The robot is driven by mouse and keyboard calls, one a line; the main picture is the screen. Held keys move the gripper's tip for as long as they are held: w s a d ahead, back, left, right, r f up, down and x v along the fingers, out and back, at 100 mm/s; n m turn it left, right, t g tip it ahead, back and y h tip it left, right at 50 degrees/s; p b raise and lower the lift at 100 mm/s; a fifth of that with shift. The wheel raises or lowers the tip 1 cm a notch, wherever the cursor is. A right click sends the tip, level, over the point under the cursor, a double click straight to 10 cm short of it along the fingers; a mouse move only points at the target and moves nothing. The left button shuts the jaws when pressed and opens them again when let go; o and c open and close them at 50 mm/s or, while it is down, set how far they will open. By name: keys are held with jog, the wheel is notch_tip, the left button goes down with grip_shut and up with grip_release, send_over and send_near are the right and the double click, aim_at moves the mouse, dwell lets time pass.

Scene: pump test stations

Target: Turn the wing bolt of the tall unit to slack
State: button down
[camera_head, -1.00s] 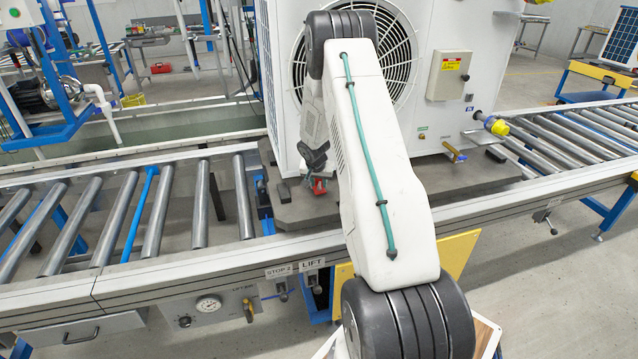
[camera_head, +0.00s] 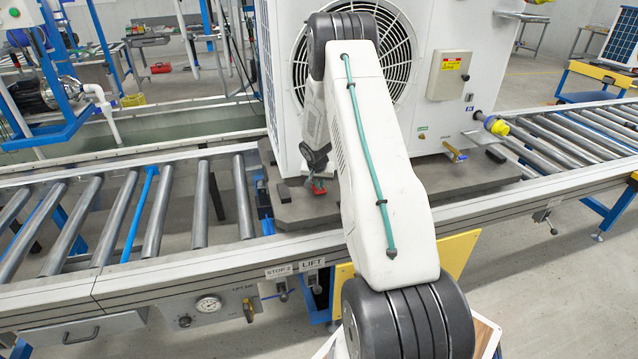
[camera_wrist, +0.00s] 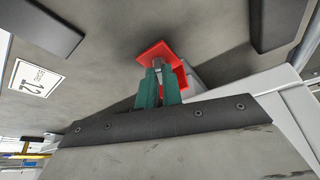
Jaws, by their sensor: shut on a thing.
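The tall white unit (camera_head: 282,95) with its large fan grille stands on a dark grey pallet (camera_head: 440,195) on the conveyor. A red clamp piece (camera_head: 320,189) sits at the unit's lower front-left, on the pallet. In the wrist view the red clamp (camera_wrist: 157,49) shows as a bent plate with a small grey metal piece, apparently the wing bolt (camera_wrist: 158,62), at its middle. My gripper (camera_wrist: 158,78) has its two teal fingers shut on this grey piece. The fingers hide most of it, so its exact angle is unclear. In the head view my gripper (camera_head: 318,177) is small and partly hidden.
Roller conveyors (camera_head: 200,205) run left and right of the pallet. A yellow-ended connector (camera_head: 497,126) and a brass valve (camera_head: 455,153) stick out at the unit's right. In the wrist view dark pads (camera_wrist: 48,27) and a "12" label (camera_wrist: 33,80) lie on the pallet.

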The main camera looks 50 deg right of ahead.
jog(key=shift+s+d+n+t+y, duration=0.1)
jog(key=shift+n+t+y, duration=0.2)
jog(key=shift+n, duration=0.75)
jog(key=shift+s+d+n+t+y, duration=0.15)
jog(key=shift+n+y, duration=0.25)
jog(key=shift+n, duration=0.65)
jog(key=n+y, duration=0.1)
jog(key=n, duration=0.1)
jog(key=n+t, duration=0.1)
jog(key=n, duration=0.2)
jog(key=shift+d+y, duration=0.2)
jog(key=shift+y, duration=0.2)
jog(key=n+y, duration=0.1)
jog(key=n, duration=0.3)
jog(key=shift+d+y, duration=0.2)
jog(key=shift+y, duration=0.2)
jog(key=shift+d+n+g+y, duration=0.1)
jog(key=shift+n+g+y, duration=0.2)
jog(key=shift+n, duration=0.8)
jog(key=shift+d+n+g+y, duration=0.15)
jog(key=shift+n+y, duration=0.15)
jog(key=shift+n, duration=0.8)
jog(key=shift+a+f, duration=0.1)
jog(key=c, duration=1.6)
grip_release()
jog(key=shift+o, duration=0.2)
